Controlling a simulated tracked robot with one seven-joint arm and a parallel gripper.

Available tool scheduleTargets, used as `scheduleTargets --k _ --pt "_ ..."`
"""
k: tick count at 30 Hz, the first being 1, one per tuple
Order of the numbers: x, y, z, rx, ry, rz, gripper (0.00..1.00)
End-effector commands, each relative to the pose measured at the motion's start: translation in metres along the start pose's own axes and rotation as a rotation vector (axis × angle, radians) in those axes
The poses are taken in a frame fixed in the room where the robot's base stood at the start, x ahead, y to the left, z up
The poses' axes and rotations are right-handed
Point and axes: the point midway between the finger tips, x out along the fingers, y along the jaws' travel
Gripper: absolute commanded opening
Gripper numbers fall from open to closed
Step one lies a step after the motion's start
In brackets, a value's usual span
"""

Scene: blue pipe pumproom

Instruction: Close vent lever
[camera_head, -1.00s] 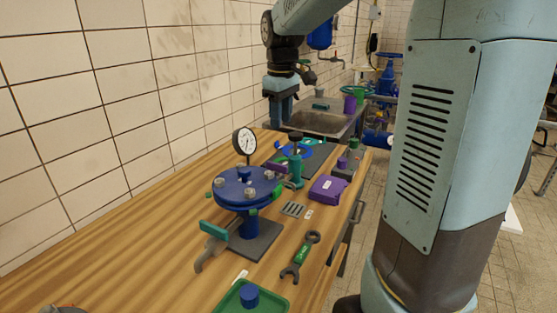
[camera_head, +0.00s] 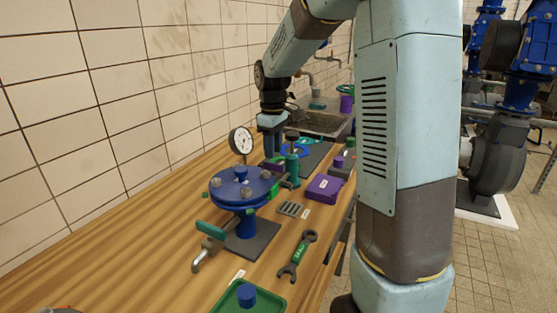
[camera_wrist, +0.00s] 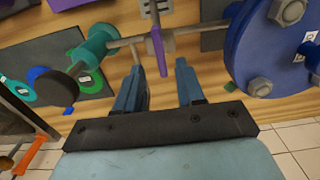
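A small purple lever (camera_head: 273,165) sits on the thin pipe between the blue round flange (camera_head: 240,186) and the teal valve body (camera_head: 292,165). In the wrist view the purple lever (camera_wrist: 158,50) stands upright in the picture, its free end between my fingertips. My gripper (camera_wrist: 160,68) is open, with a gap on each side of the lever and no clear contact. In the head view my gripper (camera_head: 274,150) points down just behind the flange. A teal-handled tap (camera_head: 210,229) is on the flange's near side. I cannot read which lever is the vent.
A pressure gauge (camera_head: 240,141) stands above the flange, close to my gripper. The tiled wall (camera_head: 130,110) bounds the left side. The bench's left front is clear.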

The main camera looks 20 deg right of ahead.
Motion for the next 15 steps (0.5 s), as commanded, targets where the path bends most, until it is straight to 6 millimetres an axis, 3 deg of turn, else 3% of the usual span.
scheduleTargets --k 6,15 --pt "0.032 0.0 0.0 0.0 -0.001 -0.001 0.38" --pt "0.047 0.0 0.0 0.001 0.0 -0.001 0.38"
